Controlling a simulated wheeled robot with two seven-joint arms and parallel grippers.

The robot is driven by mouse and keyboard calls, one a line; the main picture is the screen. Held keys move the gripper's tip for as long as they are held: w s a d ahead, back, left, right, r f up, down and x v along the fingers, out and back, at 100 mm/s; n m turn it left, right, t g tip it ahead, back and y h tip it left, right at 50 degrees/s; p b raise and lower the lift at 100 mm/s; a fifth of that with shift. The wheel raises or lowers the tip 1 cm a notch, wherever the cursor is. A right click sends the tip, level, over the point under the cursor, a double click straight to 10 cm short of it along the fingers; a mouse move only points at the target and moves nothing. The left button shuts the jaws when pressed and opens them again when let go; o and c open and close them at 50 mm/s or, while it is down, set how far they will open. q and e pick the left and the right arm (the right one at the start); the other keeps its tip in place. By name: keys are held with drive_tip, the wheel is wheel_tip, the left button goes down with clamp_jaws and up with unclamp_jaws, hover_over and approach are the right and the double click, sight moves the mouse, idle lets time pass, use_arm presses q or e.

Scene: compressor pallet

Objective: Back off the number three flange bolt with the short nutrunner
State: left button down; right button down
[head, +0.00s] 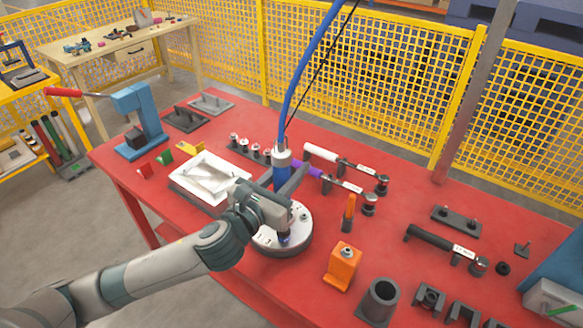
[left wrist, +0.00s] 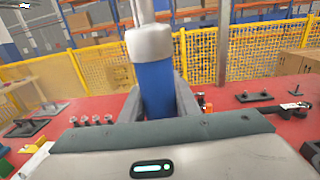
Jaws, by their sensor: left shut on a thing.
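My left gripper (head: 282,182) is shut on the blue body of the nutrunner (head: 282,158), which hangs upright from a blue hose. In the left wrist view the blue body (left wrist: 157,90) stands between the two grey fingers, its silver top above them. The round grey flange (head: 303,232) lies on the red table below the gripper, with small bolt heads and marks on its face. The tool's lower end is over the flange, but my wrist hides much of both. I cannot tell which bolt it is at or whether it touches. My right gripper is not in view.
A white tray (head: 182,184) lies left of the flange. An orange screwdriver (head: 348,212) and orange block (head: 343,266) stand close right. A socket row (head: 256,150) and blue press (head: 145,125) are farther back.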

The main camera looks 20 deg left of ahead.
use_arm(q)
drive_tip(key=shift+f, duration=0.4)
drive_tip(key=shift+f+b, duration=0.3)
idle(0.3)
drive_tip(key=shift+s+f, duration=0.3)
drive_tip(key=shift+f, duration=0.05)
idle(1.1)
drive_tip(key=r+p, duration=0.3)
drive_tip(key=p, duration=0.1)
drive_tip(key=r+p, duration=0.1)
drive_tip(key=r, duration=0.1)
drive_tip(key=shift+w+r+p, duration=0.3)
drive_tip(key=shift+r+p, duration=0.05)
drive_tip(key=shift+p, duration=0.05)
idle(0.4)
idle(0.4)
